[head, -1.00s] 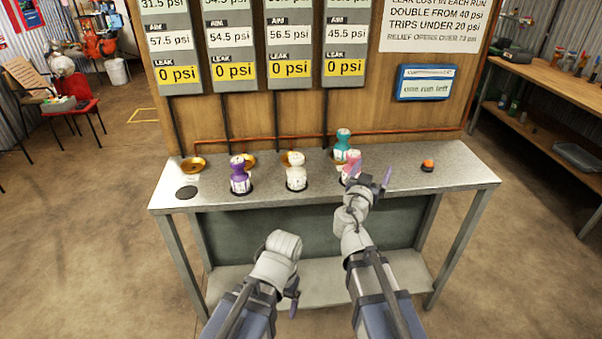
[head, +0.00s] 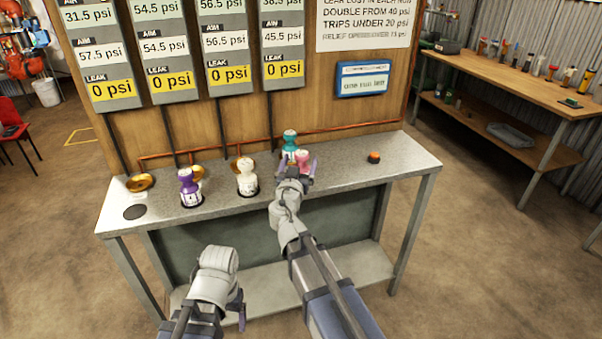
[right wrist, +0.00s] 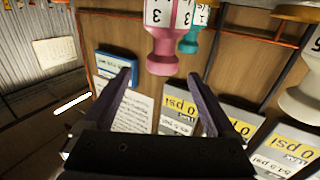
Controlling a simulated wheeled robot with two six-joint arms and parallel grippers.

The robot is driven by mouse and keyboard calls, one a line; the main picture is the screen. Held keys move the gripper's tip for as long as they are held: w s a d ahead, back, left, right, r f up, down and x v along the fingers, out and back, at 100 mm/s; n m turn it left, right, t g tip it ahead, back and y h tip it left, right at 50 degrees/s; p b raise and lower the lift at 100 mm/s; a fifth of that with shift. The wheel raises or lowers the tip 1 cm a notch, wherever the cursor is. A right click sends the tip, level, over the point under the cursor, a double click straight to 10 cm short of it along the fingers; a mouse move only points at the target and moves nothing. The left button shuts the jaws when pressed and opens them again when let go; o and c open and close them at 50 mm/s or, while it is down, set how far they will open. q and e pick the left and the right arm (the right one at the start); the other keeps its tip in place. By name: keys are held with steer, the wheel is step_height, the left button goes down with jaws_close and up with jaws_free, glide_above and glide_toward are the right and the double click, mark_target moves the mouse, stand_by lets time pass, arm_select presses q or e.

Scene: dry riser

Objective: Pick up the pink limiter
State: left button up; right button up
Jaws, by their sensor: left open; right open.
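The pink limiter (head: 303,157) stands on the grey bench, partly hidden behind my right gripper. In the right wrist view the pink limiter (right wrist: 165,48) is at the top, roughly centred between the fingers and beyond their tips. My right gripper (head: 296,171) is open and empty just in front of it; its two dark fingers also show in the right wrist view (right wrist: 162,78). I see no contact with the limiter. My left gripper (head: 238,308) is open, low in front of the bench, and its fingers are partly hidden.
A teal limiter (head: 290,141) stands close behind the pink one. White (head: 247,178) and purple (head: 190,188) limiters stand further left on the bench (head: 340,170). An orange button (head: 374,157) is at right, with clear bench around it. A gauge board rises behind.

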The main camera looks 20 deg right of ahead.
mark_target(300, 159)
steer(key=x, duration=0.2)
steer(key=f+x, duration=0.1)
steer(key=x, duration=0.2)
steer(key=shift+a+b, duration=0.15)
steer(key=shift+b, duration=0.15)
steer(key=shift+r, duration=0.1)
jaws_close()
stand_by(0.5)
